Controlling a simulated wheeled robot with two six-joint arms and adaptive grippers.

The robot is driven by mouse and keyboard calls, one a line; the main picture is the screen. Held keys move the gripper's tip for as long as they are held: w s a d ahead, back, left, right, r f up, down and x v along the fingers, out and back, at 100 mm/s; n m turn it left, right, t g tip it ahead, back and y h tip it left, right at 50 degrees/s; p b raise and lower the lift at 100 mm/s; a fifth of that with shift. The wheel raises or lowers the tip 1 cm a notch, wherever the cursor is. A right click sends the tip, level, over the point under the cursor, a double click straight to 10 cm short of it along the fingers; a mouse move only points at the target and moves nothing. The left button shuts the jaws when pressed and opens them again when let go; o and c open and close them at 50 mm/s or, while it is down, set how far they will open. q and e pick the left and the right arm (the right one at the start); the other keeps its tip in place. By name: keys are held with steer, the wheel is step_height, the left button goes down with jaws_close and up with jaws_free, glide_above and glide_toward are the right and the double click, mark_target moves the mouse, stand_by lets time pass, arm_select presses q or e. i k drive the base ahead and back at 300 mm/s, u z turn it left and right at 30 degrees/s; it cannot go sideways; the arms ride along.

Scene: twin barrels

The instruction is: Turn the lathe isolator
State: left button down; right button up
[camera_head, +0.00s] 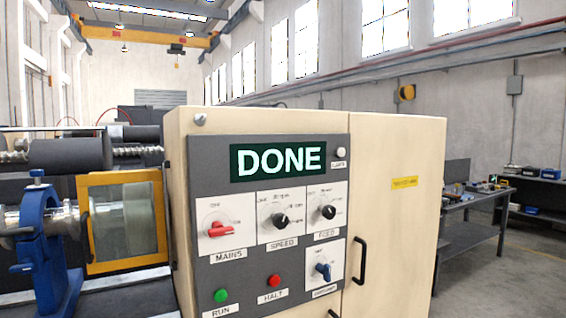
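The cream lathe cabinet (393,152) fills the middle of the head view, with a grey control panel (210,170) on its front. A red rotary handle (220,230) sits on a white plate labelled MAINS at the left of the panel; it looks like the isolator. The handle lies roughly level, tilted slightly; the small position marks are too small to read. Black knobs for SPEED (280,220) and FEED (328,212) are to its right. A blue switch (323,270) is lower right, its label unclear. Neither of my grippers is in view.
The display (278,161) reads DONE. A green RUN button (221,295) and a red HALT button (273,281) sit below the knobs. Lathe parts with a blue steady (42,250) and a yellow-framed guard (97,181) stand at left. A workbench (470,236) is at right.

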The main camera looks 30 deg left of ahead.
mark_target(218, 230)
steer(key=u, duration=0.05)
steer(key=i, duration=0.9)
steer(key=u, duration=1.3)
